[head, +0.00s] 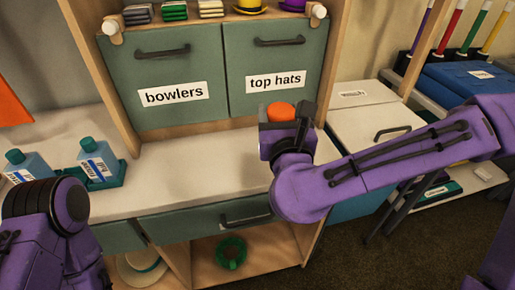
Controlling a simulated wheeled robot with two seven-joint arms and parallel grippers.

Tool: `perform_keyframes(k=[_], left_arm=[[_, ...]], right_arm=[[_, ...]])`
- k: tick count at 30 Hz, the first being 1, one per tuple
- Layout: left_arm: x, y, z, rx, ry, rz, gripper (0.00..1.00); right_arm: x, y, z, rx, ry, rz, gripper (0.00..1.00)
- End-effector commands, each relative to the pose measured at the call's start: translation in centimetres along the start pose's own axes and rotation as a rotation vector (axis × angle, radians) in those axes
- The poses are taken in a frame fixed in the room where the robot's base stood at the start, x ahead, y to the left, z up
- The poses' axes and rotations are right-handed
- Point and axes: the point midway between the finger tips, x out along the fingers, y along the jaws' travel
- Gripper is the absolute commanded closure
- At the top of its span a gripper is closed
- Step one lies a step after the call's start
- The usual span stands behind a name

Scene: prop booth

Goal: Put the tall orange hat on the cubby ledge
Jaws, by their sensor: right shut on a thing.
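The orange hat (280,111) shows as a rounded orange top just above my right gripper (285,128). My right gripper is shut on it, over the white counter (200,165) and in front of the "top hats" door (270,60). The gripper and wrist hide the hat's lower part. An upper ledge (190,18) holds folded cloths, a yellow hat (250,6) and a purple hat (292,4). A low open cubby (262,250) holds a green ring-like thing (231,252). I cannot tell which is the cubby ledge. My left arm is at lower left; its gripper is out of view.
Two blue bottles (95,160) stand at the counter's left, one in a green tray (110,178). A "bowlers" door (165,70) is left of "top hats". A pale hat (140,268) lies low left. The counter's middle is clear. A white cabinet (375,125) stands right.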

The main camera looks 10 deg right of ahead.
Motion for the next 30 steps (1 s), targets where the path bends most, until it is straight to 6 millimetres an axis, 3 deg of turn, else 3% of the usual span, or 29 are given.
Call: perform_keyframes(k=[6, 12, 17, 23, 30], left_arm=[[-0.8, -0.1, -0.3, 0.0, 0.0, 0.0, 0.07], [-0.7, -0.1, -0.3, 0.0, 0.0, 0.0, 0.07], [-0.7, -0.1, -0.3, 0.0, 0.0, 0.0, 0.07], [-0.4, 0.0, -0.2, 0.0, 0.0, 0.0, 0.07], [-0.4, 0.0, -0.2, 0.0, 0.0, 0.0, 0.07]], right_arm=[[6.4, -1.3, -3.0, -0.002, 0.004, -0.004, 0.66], [9.3, -1.8, -7.0, -0.002, 0.002, -0.001, 0.66], [10.3, -2.0, -8.2, -0.001, 0.001, 0.0, 0.66], [10.7, -2.0, -11.5, -0.002, 0.002, 0.001, 0.66], [10.7, -2.0, -11.6, 0.001, -0.001, 0.0, 0.66]])
